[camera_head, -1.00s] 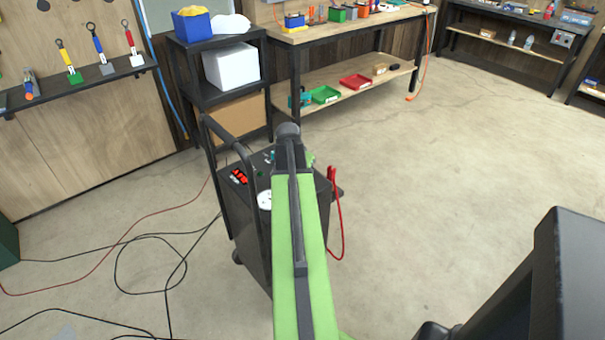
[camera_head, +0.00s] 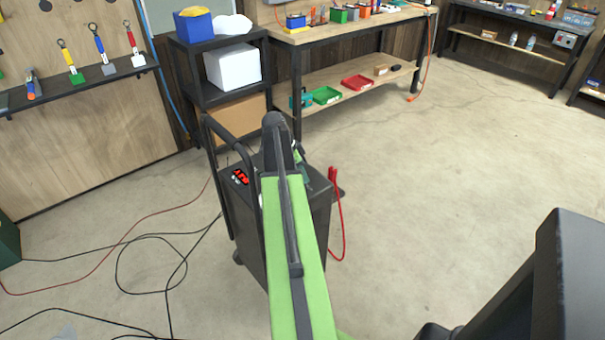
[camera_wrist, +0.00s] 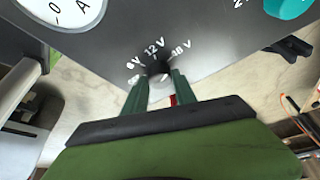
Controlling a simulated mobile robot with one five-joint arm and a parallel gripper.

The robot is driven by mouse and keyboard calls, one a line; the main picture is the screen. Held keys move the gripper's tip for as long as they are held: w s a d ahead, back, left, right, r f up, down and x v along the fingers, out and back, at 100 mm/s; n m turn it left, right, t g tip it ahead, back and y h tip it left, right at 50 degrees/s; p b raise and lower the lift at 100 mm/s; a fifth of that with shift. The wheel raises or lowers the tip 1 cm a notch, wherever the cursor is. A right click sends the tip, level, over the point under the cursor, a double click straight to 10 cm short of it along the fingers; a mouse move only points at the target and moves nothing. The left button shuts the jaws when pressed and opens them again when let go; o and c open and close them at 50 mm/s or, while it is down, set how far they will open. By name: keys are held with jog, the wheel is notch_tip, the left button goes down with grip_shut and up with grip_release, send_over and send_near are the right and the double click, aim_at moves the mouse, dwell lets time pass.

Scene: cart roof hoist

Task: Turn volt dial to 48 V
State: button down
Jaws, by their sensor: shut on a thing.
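A white round gauge (camera_wrist: 62,10) and a teal knob (camera_wrist: 288,6) are on the same panel. Red clamps (camera_head: 336,205) hang at the cart's right side. Black and red cables (camera_head: 120,260) lie on the floor at left. Open floor lies to the right.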

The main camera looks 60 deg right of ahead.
jog(key=shift+m, duration=0.6)
jog(key=c, duration=1)
grip_release()
jog(key=p+v, duration=1)
jog(key=v, duration=0.1)
jog(key=p+v, duration=0.6)
jog(key=shift+w+d+r, duration=0.1)
jog(key=shift+w+r, duration=0.05)
jog(key=shift+w, duration=0.25)
